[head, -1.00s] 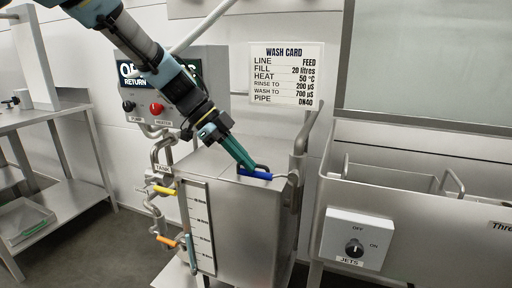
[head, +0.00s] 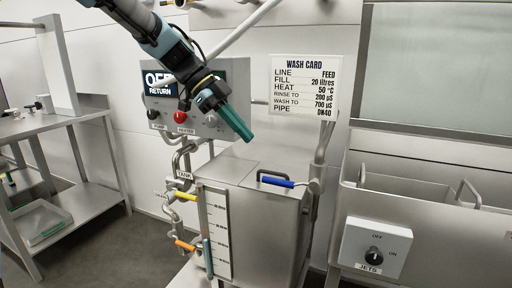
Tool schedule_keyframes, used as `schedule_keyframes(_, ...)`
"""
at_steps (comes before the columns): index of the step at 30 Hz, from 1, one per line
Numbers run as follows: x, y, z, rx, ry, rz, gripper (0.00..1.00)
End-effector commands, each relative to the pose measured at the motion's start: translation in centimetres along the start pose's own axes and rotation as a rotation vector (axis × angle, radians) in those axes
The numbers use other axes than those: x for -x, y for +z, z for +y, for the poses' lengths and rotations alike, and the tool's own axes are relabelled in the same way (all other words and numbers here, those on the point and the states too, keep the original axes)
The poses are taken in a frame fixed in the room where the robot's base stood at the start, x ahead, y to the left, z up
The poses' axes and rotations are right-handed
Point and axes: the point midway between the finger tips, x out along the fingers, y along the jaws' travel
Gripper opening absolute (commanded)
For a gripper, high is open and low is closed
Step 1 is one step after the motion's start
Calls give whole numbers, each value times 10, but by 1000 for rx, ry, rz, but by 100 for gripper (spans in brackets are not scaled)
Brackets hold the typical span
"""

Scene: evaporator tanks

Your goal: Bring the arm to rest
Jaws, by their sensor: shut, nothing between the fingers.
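My gripper (head: 246,136) has green fingers and is shut with nothing between them. It hangs in the air above the left part of the steel tank's lid, pointing down and to the right. The steel tank (head: 262,238) stands in the middle of the head view. A blue-handled lever (head: 277,182) lies at the top right of the tank, beside a dark lid handle (head: 272,174). The gripper is clear of both. My arm covers part of the control panel (head: 158,104) behind it, including part of its display.
A wash card (head: 304,85) is on the wall. A steel sink (head: 440,215) with a jets switch box (head: 375,247) stands at the right. Yellow (head: 186,197) and orange (head: 185,246) valve handles are left of the tank. A shelf bench (head: 75,215) stands at the far left.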

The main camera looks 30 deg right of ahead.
Motion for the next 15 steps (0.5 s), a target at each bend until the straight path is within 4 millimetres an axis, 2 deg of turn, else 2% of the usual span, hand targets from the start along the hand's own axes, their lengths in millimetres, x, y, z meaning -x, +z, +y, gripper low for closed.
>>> schedule_keyframes(5, 16, 2, 0, 0, 0, 1, 0)
schedule_keyframes(12, 20, 3, 1, 10, 1, -3, 0)
schedule_keyframes(15, 23, 13, 8, 96, -3, -38, 0)
